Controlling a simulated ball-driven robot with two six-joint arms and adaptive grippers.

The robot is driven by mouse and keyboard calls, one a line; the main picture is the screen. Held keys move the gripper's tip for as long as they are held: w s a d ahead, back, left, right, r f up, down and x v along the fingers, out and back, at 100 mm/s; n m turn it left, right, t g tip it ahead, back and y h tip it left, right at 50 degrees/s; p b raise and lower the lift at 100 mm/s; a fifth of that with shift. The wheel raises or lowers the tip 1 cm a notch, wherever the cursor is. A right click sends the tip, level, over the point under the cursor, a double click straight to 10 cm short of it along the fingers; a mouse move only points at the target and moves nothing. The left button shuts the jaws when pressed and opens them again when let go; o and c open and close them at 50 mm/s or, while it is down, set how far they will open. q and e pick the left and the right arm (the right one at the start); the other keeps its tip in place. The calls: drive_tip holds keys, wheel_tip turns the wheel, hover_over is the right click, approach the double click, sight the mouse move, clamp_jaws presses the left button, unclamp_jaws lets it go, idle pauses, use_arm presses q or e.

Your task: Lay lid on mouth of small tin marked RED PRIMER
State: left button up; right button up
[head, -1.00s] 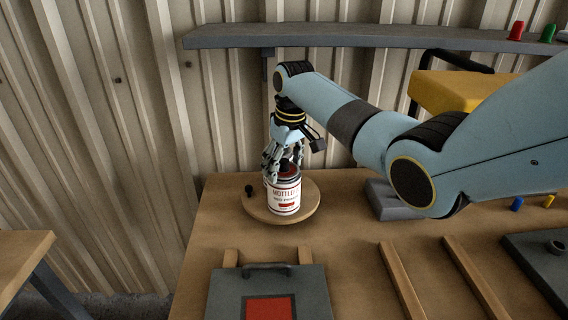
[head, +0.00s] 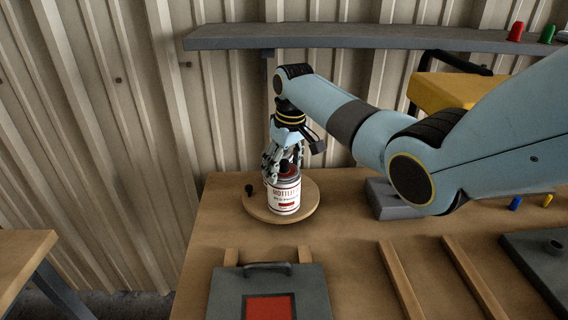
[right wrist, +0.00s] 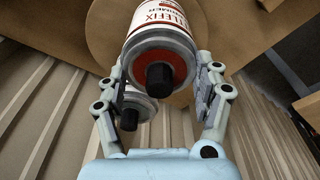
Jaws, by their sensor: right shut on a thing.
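The white tin marked RED PRIMER (head: 285,197) stands upright on a round wooden board, its label facing me. The lid, red with a black knob (right wrist: 160,76), shows at the tin's top in the right wrist view. My right gripper (head: 284,165) points down at the tin's top. In the right wrist view its fingers (right wrist: 163,78) are on either side of the rim, shut on the lid. I cannot tell whether the lid is fully seated. A smaller grey round top with a black knob (right wrist: 130,118) shows behind the tin, partly hidden. My left gripper is not in view.
The round board (head: 310,205) rests on the wooden bench, with a small black knob (head: 249,190) on its left. A dark panel with a red square (head: 270,308) lies in front. A grey block (head: 391,200) and wooden rails (head: 402,282) are to the right. A shelf (head: 350,38) runs behind.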

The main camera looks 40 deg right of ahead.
idle(0.4)
drive_tip(key=o, duration=1.2)
drive_tip(key=shift+o, duration=0.4)
wheel_tip(320, 180, up, 3)
drive_tip(key=p, duration=0.3)
drive_tip(key=shift+r+p, duration=0.65)
drive_tip(key=shift+r, duration=1.8)
drive_tip(key=shift+s, duration=0.1)
